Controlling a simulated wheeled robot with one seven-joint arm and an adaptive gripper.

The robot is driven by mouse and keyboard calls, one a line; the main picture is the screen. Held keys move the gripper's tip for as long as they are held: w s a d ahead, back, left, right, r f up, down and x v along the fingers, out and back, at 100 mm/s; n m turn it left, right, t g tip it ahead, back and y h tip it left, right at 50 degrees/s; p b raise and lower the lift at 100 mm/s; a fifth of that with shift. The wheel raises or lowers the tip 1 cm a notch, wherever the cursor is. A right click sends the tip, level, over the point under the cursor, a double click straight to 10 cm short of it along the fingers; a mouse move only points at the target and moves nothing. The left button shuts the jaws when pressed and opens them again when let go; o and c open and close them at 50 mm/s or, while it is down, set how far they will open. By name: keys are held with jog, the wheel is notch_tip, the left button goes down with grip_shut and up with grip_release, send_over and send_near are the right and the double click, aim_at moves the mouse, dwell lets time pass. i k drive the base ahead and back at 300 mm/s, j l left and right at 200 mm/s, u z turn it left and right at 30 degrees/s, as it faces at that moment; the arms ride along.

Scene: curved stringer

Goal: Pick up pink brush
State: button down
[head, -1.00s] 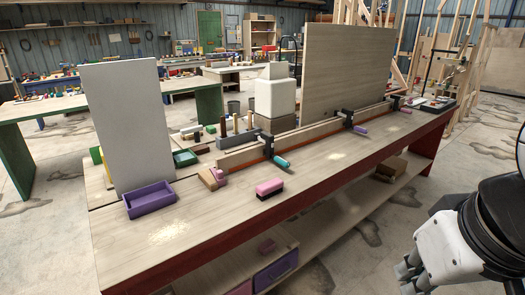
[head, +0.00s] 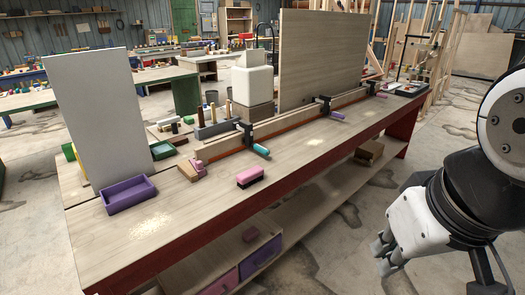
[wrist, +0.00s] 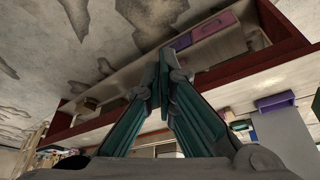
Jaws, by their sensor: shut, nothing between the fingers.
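The pink brush (head: 250,177), a small block with a pink top and a dark lower part, lies on the light wooden workbench (head: 200,222) near its front edge. My gripper (head: 382,258) is at the lower right of the head view, out in front of the bench and well apart from the brush. In the wrist view my gripper (wrist: 160,75) has its green-lined fingers together at the tips, with nothing between them. I cannot make out the brush in the wrist view.
A purple tray (head: 130,194) and an upright pale panel (head: 92,115) stand left of the brush. Bare bench surrounds the brush.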

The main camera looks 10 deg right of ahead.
aim_at(252, 176)
jog(key=i+j, duration=0.35)
jog(key=i, duration=0.2)
jog(key=i+j, duration=0.35)
jog(key=i, duration=0.2)
